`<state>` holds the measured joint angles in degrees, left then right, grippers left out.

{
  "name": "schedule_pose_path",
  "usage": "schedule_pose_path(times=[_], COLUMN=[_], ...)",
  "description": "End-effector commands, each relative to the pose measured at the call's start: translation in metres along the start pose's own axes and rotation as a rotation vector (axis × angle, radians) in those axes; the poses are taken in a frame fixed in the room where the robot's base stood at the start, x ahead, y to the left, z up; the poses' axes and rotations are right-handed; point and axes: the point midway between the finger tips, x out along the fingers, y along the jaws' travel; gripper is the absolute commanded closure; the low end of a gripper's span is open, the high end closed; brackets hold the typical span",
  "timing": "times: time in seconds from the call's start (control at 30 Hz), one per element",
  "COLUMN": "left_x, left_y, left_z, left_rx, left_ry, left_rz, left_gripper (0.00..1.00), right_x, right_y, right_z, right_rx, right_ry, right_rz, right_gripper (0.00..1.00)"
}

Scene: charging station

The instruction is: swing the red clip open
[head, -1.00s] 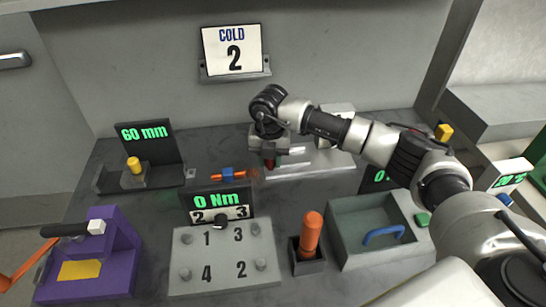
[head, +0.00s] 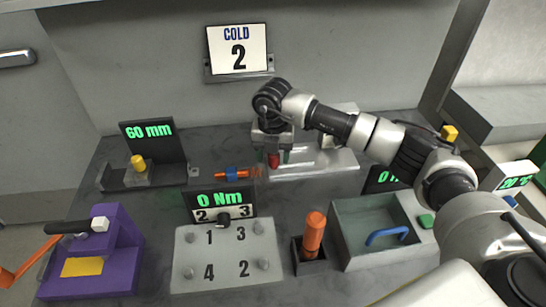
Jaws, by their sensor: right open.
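The red clip (head: 274,160) shows as a small red piece at the left end of the pale grey fixture (head: 318,165) at the back of the bench. My right gripper (head: 272,156) points down over it, its fingers open on either side of the red piece. Whether a finger touches the clip cannot be told. The hand hides the clip's upper part. My left gripper is not in view.
An orange-and-blue part (head: 233,174) lies just left of the gripper. In front are the 0 Nm display (head: 221,201), a numbered plate (head: 226,256), an orange handle (head: 314,234) in a holder and a grey tray (head: 345,254). A purple press (head: 117,258) stands at front left.

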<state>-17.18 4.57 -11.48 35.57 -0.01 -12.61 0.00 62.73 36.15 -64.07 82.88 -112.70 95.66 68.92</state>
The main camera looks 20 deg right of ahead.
Motion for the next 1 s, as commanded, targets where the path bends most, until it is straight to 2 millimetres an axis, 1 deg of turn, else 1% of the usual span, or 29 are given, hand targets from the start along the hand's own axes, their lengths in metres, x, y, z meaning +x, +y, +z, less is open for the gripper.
schedule_pose_path(times=[0.03,0.3,0.43,0.6,1.0], left_x=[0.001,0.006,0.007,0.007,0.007], left_y=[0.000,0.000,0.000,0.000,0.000], left_z=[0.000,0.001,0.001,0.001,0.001], left_rx=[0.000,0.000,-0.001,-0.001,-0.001], left_ry=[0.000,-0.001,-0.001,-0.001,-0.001], left_rz=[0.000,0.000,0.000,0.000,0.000], left_gripper=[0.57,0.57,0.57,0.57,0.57], right_x=[-0.010,-0.065,-0.083,-0.094,-0.094], right_y=[0.000,0.001,0.001,0.001,0.000], right_z=[0.001,0.001,0.001,0.000,0.000], right_rx=[0.000,0.000,0.000,-0.001,-0.001], right_ry=[-0.004,-0.005,-0.004,-0.003,-0.002], right_rz=[0.003,0.004,0.003,0.001,0.001], right_gripper=[0.43,0.43,0.43,0.43,0.43])
